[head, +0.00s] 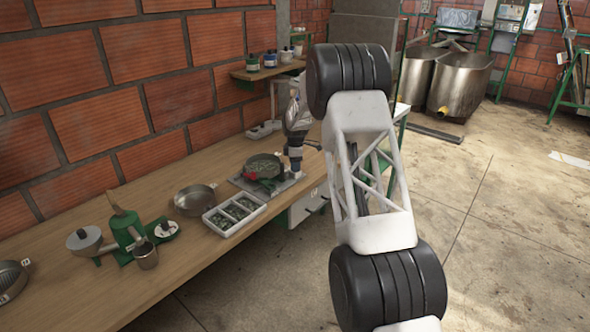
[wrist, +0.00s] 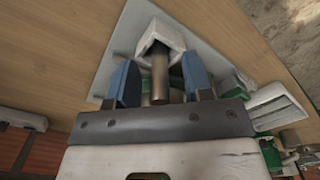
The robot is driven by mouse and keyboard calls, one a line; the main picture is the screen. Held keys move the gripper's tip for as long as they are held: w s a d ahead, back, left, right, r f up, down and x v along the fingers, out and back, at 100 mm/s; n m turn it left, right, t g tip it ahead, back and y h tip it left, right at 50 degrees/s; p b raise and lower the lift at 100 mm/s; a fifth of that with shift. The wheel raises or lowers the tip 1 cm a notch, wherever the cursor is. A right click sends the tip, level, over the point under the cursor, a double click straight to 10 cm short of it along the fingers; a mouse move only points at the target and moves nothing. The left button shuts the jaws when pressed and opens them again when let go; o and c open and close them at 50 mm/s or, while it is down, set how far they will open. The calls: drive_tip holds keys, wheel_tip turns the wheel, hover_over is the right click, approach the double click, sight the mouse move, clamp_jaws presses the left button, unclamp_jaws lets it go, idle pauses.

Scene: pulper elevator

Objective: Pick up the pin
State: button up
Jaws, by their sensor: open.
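In the wrist view, a brownish-grey metal cylinder (wrist: 159,78), which looks like the pin, stands between the two blue fingers of my gripper (wrist: 160,66). One end of it meets a white, square-edged block (wrist: 165,27). The fingers are open, with a visible gap on each side of the cylinder. In the head view, my gripper (head: 295,165) is low over the bench beside a dark round pan (head: 263,168). The pin cannot be made out there.
The wooden bench (head: 120,270) runs along a brick wall. A white compartment tray (head: 234,214), a shallow metal pan (head: 194,199) and a green hand-operated device (head: 126,232) stand left of my gripper. A small shelf with jars (head: 270,60) is behind.

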idle(0.5)
clamp_jaws()
drive_tip(key=shift+r, duration=0.2)
drive_tip(key=shift+s+r, duration=0.1)
drive_tip(key=shift+r, duration=1.55)
drive_tip(key=s+d+r, duration=0.1)
drive_tip(key=s, duration=1.4)
drive_tip(key=shift+s+d+r, duration=0.15)
drive_tip(key=shift+s, duration=0.2)
drive_tip(key=w+a+r, duration=0.2)
drive_tip(key=a, duration=0.4)
drive_tip(key=w+a+r, duration=0.3)
drive_tip(key=a, duration=0.3)
drive_tip(key=shift+w+r, duration=0.15)
drive_tip(key=shift+r, duration=0.15)
